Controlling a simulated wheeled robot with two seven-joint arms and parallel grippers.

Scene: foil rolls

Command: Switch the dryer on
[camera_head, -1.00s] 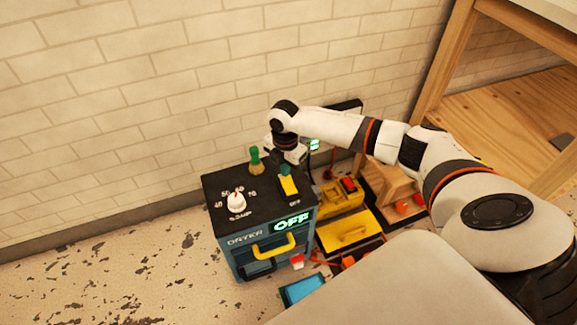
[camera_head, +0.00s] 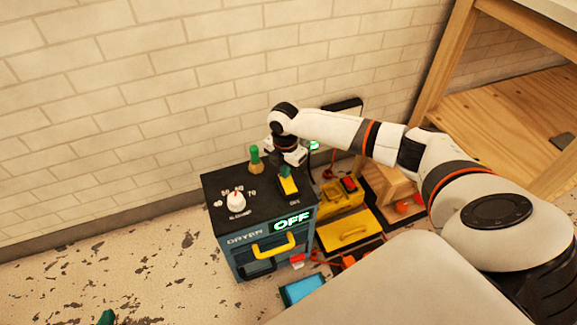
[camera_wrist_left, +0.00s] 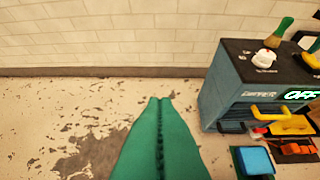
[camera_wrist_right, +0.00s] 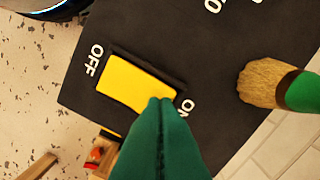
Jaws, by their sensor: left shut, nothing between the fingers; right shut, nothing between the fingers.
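The dryer (camera_head: 265,255) is a dark box with a grey-blue front, and its green display (camera_head: 291,221) reads OFF. On its top is a yellow rocker switch (camera_head: 289,187), which fills the middle of the right wrist view (camera_wrist_right: 135,85) between the words OFF and ON. My right gripper (camera_wrist_right: 160,103) is shut and empty, its green tips overlapping the rocker's ON end. I cannot tell whether they touch it. In the head view the right gripper (camera_head: 285,170) is at the switch. My left gripper (camera_wrist_left: 160,102) is shut and empty, over the floor left of the dryer.
A white knob (camera_head: 236,201) and a green-topped brush-like thing (camera_head: 255,160) stand on the dryer. A wooden shelf (camera_head: 510,120) stands at right.

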